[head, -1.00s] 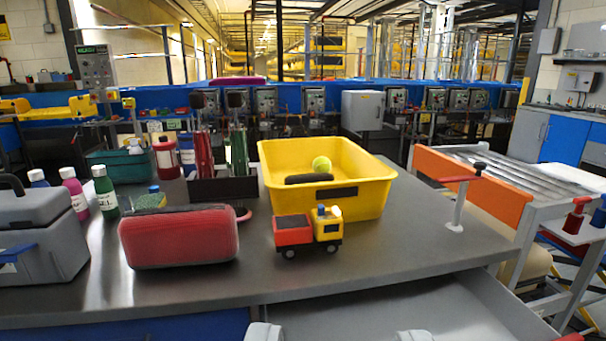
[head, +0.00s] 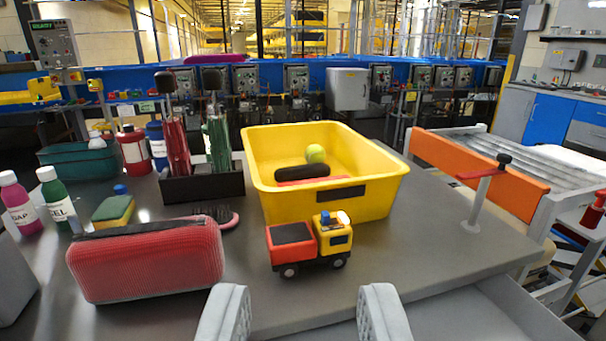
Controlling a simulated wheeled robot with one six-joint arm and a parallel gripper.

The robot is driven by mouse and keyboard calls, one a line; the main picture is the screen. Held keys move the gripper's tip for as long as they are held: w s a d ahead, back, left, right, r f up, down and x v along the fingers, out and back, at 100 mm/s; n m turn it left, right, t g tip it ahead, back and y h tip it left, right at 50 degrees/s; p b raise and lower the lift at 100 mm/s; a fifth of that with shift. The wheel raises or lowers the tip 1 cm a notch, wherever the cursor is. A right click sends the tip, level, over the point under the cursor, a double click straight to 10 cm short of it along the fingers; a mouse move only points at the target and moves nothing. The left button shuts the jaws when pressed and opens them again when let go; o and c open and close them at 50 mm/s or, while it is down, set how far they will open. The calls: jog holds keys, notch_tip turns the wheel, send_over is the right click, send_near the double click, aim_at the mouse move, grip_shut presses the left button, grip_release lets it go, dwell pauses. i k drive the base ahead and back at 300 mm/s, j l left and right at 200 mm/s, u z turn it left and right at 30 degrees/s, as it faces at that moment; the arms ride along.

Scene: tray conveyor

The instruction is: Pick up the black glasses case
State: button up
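The black glasses case (head: 305,171) is a dark, rounded, elongated shape inside the yellow bin (head: 385,188). It lies toward the bin's back wall, with a tennis ball (head: 315,153) beside it and a flat red item (head: 311,181) just in front of it. The bin's front wall hides part of the bin floor. My gripper (head: 303,318) is open and empty at the bottom of the view, its two grey fingers wide apart. It is on the near side of the bin, in front of the toy truck.
A red and yellow toy truck (head: 306,245) stands in front of the bin. A red pouch (head: 147,262) is at left. A black holder (head: 203,185) with tools is left of the bin. A red-topped clamp (head: 481,195) stands at right. The tabletop (head: 420,240) right of the truck is clear.

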aim_at(290, 173)
jog(key=i+j, duration=0.2)
jog(key=i, duration=0.25)
jog(key=i+j+u, duration=0.15)
jog(key=i, duration=0.3)
jog(key=j, duration=0.1)
